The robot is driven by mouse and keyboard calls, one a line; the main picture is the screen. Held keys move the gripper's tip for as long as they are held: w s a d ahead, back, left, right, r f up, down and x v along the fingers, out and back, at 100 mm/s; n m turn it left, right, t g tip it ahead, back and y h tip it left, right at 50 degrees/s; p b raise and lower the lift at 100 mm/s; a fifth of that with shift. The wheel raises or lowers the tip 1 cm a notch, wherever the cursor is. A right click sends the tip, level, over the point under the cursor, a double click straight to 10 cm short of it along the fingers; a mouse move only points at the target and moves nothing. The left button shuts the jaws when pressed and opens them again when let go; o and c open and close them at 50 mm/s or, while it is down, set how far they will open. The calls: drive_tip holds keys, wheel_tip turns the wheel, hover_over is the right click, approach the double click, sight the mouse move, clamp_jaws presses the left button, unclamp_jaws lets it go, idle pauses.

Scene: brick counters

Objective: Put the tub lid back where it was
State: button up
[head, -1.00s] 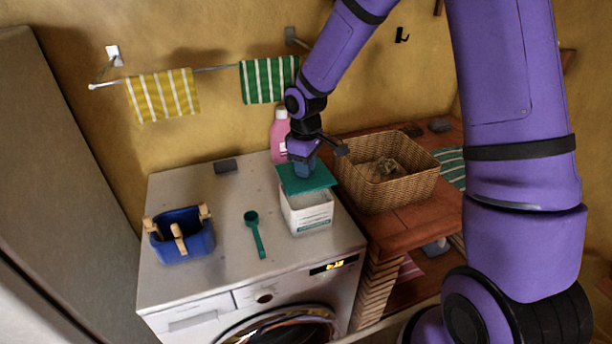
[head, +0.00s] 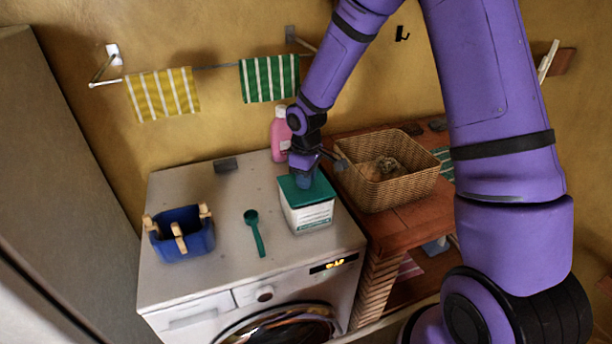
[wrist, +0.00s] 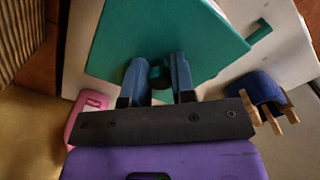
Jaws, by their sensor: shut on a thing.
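The teal tub lid (head: 308,192) lies on top of the white tub (head: 309,216), on the washing machine's top. In the head view it looks level and lined up with the tub's rim; whether it is fully seated I cannot tell. My gripper (head: 303,180) is above the lid, pointing down, shut on the lid's small round knob. In the wrist view my gripper (wrist: 159,82) has its two blue fingers on either side of the knob (wrist: 160,72), and the lid (wrist: 190,35) spreads out beyond them. The far rim of the tub is hidden.
A green scoop (head: 256,233) lies left of the tub on the washing machine (head: 210,283). A blue peg basket (head: 184,235) stands further left. A pink bottle (head: 280,135) is behind the tub. A wicker basket (head: 405,190) stands close on the right.

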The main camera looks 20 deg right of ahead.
drive_tip(key=o, duration=0.9)
wheel_tip(320, 180, up, 12)
drive_tip(key=s+d+r+m+t+h, duration=0.15)
drive_tip(key=s+d+r+m, duration=0.25)
drive_tip(key=s+r, duration=1)
drive_tip(key=s+d+r+m+t, duration=0.1)
drive_tip(key=s+r+m+t, duration=0.1)
drive_tip(key=s, duration=0.5)
drive_tip(key=s+d+r+m+t+y, duration=0.1)
drive_tip(key=s+d+r+m+t, duration=0.1)
drive_tip(key=s, duration=0.6)
drive_tip(key=shift+s+r+m, duration=0.2)
drive_tip(key=shift+r+m, duration=0.3)
drive_tip(key=shift+r, duration=0.3)
drive_tip(key=shift+y, duration=0.25)
